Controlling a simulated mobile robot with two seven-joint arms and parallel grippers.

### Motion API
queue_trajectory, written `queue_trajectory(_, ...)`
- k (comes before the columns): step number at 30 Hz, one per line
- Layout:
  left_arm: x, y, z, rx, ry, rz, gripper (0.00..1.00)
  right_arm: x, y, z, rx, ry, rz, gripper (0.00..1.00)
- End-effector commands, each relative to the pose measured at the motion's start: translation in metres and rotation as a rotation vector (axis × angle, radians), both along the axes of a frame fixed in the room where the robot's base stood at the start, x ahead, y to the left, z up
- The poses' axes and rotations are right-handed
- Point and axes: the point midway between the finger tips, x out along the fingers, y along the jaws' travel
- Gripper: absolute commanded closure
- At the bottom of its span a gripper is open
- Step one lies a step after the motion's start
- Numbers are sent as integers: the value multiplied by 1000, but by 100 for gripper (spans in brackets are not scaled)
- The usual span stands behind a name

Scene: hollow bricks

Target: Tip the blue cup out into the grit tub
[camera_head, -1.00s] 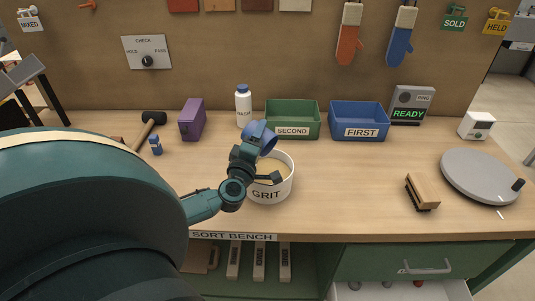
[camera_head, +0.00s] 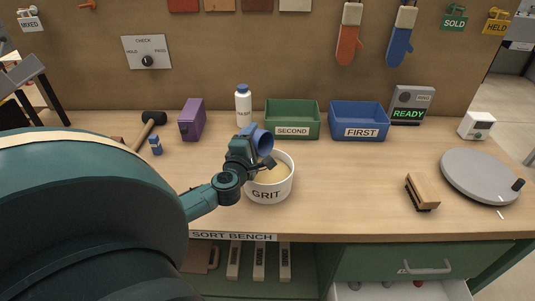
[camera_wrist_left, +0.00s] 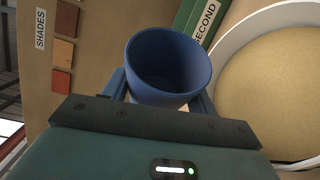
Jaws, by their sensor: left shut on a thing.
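The blue cup (camera_head: 263,142) is held by my left gripper (camera_head: 254,150) at the upper left rim of the grit tub. In the head view the cup is tilted, its mouth facing right over the tub. In the left wrist view the cup (camera_wrist_left: 168,62) sits between the two fingers, and its visible inside looks empty; its bottom is partly hidden. The white grit tub (camera_head: 268,194) stands on the bench, labelled GRIT, with tan grit in it. The tub rim also shows in the left wrist view (camera_wrist_left: 232,42). My right gripper is not in view.
Behind the tub stand a green SECOND bin (camera_head: 292,118), a blue FIRST bin (camera_head: 359,122) and a white bottle (camera_head: 243,106). A brush (camera_head: 422,191) and a grey round plate (camera_head: 480,176) lie to the right. The bench between tub and brush is clear.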

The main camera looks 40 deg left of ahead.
Motion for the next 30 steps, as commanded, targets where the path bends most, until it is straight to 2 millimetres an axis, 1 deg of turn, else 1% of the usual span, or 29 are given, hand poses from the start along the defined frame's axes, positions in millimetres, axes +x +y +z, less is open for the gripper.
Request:
queue_trajectory(10,0,5,0,-382,-22,-2,72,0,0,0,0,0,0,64)
queue_trajectory(13,0,5,0,-425,-23,-1,72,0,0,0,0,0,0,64)
queue_trajectory(23,0,5,0,-455,-26,-1,72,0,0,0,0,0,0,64)
queue_trajectory(26,0,4,1,-566,-31,-1,72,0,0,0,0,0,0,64)
queue_trajectory(28,0,3,1,-670,-36,-2,72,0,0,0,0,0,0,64)
queue_trajectory(30,1,2,2,-712,-36,-6,72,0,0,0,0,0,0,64)
